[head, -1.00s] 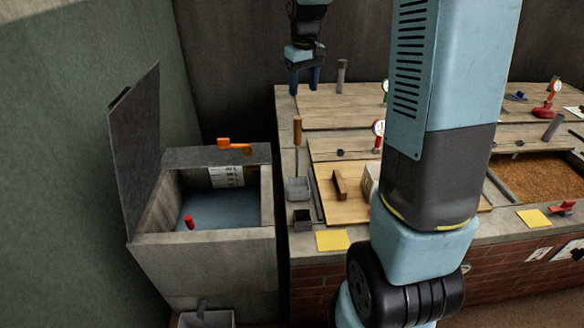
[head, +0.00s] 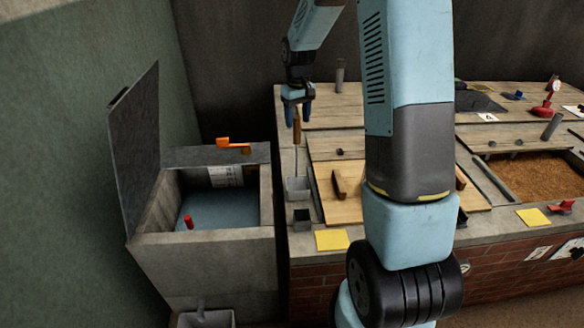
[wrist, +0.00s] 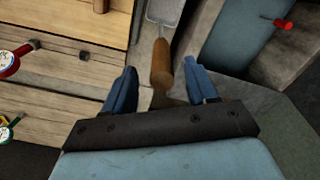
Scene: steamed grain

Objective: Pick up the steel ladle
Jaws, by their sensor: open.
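The steel ladle has a brown wooden handle (head: 297,132) standing up from a thin shaft and a grey metal bowl (head: 298,188) at the left side of the counter. My gripper (head: 298,118) is open, with blue fingers pointing down around the top of the handle. In the wrist view, the wooden handle (wrist: 162,65) lies between the two open fingertips (wrist: 160,70), with a gap visible on each side. The metal bowl is partly cut off at the top of that view. I cannot tell how deep the handle sits between the fingers.
An open grey bin (head: 205,240) with a raised lid and a red knob inside stands to the left. Wooden boards (head: 340,120) cover the counter at right. A small dark box (head: 302,219) sits in front of the bowl. My arm hides part of the counter.

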